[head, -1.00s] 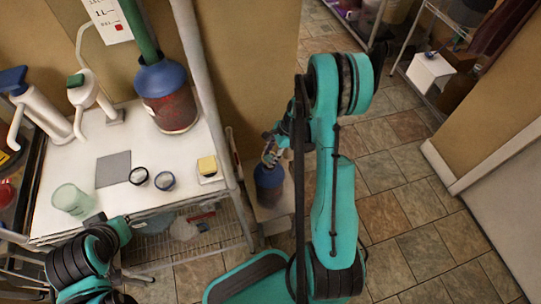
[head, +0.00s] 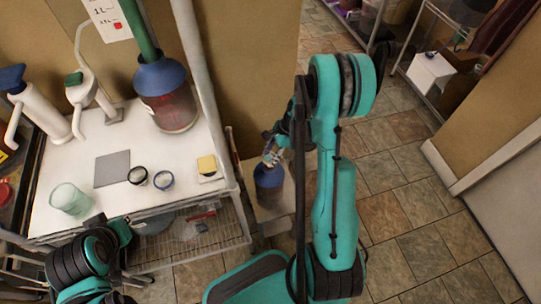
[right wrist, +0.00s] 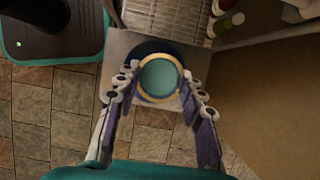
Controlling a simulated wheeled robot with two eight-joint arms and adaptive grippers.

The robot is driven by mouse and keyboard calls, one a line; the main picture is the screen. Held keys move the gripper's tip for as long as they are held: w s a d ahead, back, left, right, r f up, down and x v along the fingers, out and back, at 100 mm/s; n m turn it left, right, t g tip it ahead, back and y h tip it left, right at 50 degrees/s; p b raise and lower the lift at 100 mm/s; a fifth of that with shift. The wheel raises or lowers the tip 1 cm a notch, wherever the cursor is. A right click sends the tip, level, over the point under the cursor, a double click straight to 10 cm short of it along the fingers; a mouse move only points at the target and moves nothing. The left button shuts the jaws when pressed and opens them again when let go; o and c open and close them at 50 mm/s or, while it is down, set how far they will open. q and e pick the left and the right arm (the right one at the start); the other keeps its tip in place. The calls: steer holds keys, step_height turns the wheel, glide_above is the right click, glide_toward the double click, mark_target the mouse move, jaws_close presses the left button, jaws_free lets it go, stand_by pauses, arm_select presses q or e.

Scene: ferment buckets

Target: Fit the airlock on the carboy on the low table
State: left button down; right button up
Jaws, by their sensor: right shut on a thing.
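The carboy (head: 268,186), with a blue shoulder and a darker body, stands on the low table (head: 279,215) beside the workbench. My right gripper (head: 271,154) is right above its neck. In the right wrist view, my right gripper (right wrist: 157,82) is shut on the airlock (right wrist: 159,77), a round teal top with a yellow-orange rim. The dark blue carboy shoulder (right wrist: 150,47) shows just behind and below it. Whether the airlock touches the neck is hidden. My left arm is at the lower left in the head view; its fingers cannot be made out clearly.
The workbench (head: 95,150) holds a large blue-topped carboy (head: 168,100), a pale green cup (head: 70,199), two dark rings, a yellow sponge (head: 207,165) and white bottles. A white post stands at its right edge. Tiled floor (head: 405,210) is open to the right.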

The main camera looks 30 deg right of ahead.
steer(key=shift+f+b, duration=0.7)
steer(key=shift+b, duration=0.15)
stand_by(0.9)
steer(key=shift+f+b, duration=0.2)
steer(key=shift+b, duration=0.4)
stand_by(1.1)
steer(key=o, duration=1.9)
steer(key=shift+r+p, duration=2.25)
steer(key=shift+r, duration=1.3)
